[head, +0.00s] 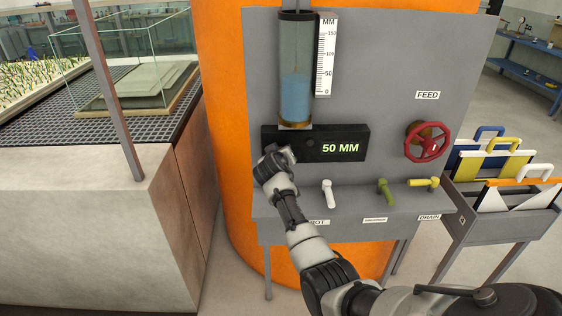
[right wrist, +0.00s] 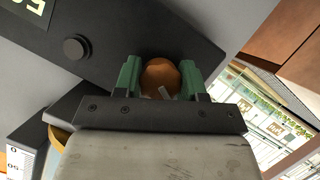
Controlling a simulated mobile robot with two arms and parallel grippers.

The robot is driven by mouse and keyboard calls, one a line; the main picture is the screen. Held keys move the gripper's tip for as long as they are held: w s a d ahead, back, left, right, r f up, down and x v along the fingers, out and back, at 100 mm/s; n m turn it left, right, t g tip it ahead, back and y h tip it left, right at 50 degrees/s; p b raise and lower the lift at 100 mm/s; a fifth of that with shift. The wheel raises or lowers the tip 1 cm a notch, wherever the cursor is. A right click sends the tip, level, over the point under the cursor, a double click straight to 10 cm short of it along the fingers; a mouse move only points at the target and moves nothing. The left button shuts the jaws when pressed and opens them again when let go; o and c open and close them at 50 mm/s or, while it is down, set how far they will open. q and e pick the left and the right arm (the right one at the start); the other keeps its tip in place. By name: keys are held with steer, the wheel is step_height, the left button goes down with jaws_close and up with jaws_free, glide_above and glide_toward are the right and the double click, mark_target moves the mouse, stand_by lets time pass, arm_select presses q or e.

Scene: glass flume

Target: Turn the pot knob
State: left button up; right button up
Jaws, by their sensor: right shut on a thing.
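The orange-brown round knob (right wrist: 160,78) is on the dark display box (head: 352,136), near its end. My right gripper (head: 274,160) is at the box's left end, and its green fingers (right wrist: 161,86) are shut on this knob, one on each side. A small pale mark shows on the knob's face. The gripper hides the knob in the head view. The display reads 50 MM. A smaller black knob (right wrist: 75,47) on the same box is apart from the fingers. My left gripper is not in view.
Above the box stands a clear cylinder (head: 296,60) part-filled with blue water, with a scale (head: 325,60) beside it. A red FEED handwheel (head: 428,142) is to the right.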

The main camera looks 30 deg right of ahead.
steer(key=shift+f+n+h+b, duration=0.2)
steer(key=shift+n+h+b, duration=0.6)
steer(key=shift+n+b, duration=0.35)
steer(key=shift+r+n+g+h+b, duration=0.1)
steer(key=shift+n+g+h+b, duration=0.25)
steer(key=shift+n+b, duration=0.35)
steer(key=shift+n+h, duration=0.25)
steer(key=o, duration=0.9)
steer(key=shift+r, duration=0.1)
steer(key=b+v, duration=0.2)
steer(key=v, duration=0.8)
steer(key=shift+s+a, duration=0.25)
steer(key=shift+s, duration=0.05)
